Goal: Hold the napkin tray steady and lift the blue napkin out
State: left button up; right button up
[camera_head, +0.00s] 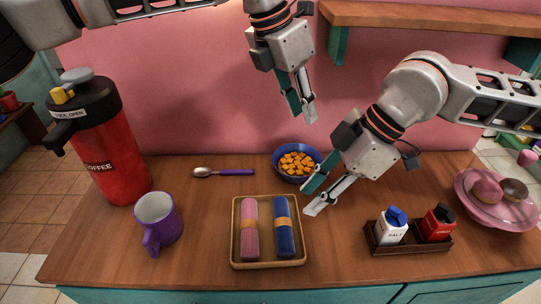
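The napkin tray (268,266) is a shallow light-wood tray on the counter near the middle front. The blue napkin (285,242) is rolled with an orange-brown band and lies in its right half. A pink rolled napkin (250,245) with a similar band lies beside it on the left. My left gripper (304,114) is open and empty, raised high in front of the pink wall, beyond the tray. My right gripper (308,201) is open and empty, just right of the tray's far right corner. It appears above the counter and apart from the tray.
A purple mug (158,221) and red coffee dispenser (112,160) stand left. A purple-handled spoon (224,172) and blue bowl of orange cubes (297,164) are behind. A salt-and-pepper caddy (410,246) and pink plate (500,213) stand right. A shelf (430,16) overhangs upper right.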

pick_arm(q)
jog(key=a+f+m+y, duration=0.2)
jog(key=a+f+m, duration=0.15)
jog(key=f, duration=0.35)
jog(key=m+g+y, duration=0.1)
jog(key=m+y, duration=0.2)
jog(key=m, duration=0.1)
send_over(266, 196)
jog(key=d, duration=0.1)
jog(key=shift+n, duration=0.25)
notch_tip(266, 196, down, 6)
jog(key=shift+r, duration=0.15)
jog(key=shift+a+f, duration=0.2)
jog(key=shift+f, duration=1.7)
jog(key=shift+a+f, duration=0.2)
jog(key=shift+f, duration=1.65)
grip_shut()
jog(key=shift+o, duration=0.2)
grip_release()
